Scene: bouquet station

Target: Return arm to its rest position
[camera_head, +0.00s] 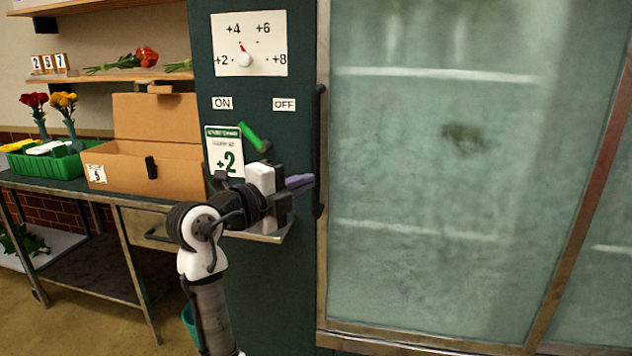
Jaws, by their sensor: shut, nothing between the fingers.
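My gripper (301,183) is at the end of my raised arm, in front of the dark green panel of the cooler. It points right, toward the black vertical door handle (320,150). Its fingers are shut, and nothing shows between them. I cannot tell whether the fingertips touch the handle or are only in front of it. Above the gripper is a green lever (252,136), tilted up and left toward the ON label (222,103). A white dial plate (270,28) sits higher, its red pointer (242,48) between +2 and +4.
The frosted glass door (450,150) fills the right side and appears closed. A card reading +2 (224,152) is behind the arm. At left, a steel-legged table (130,200) carries a cardboard box (150,165), a green crate (65,167) and flowers in vases. Open floor (85,320) lies at lower left.

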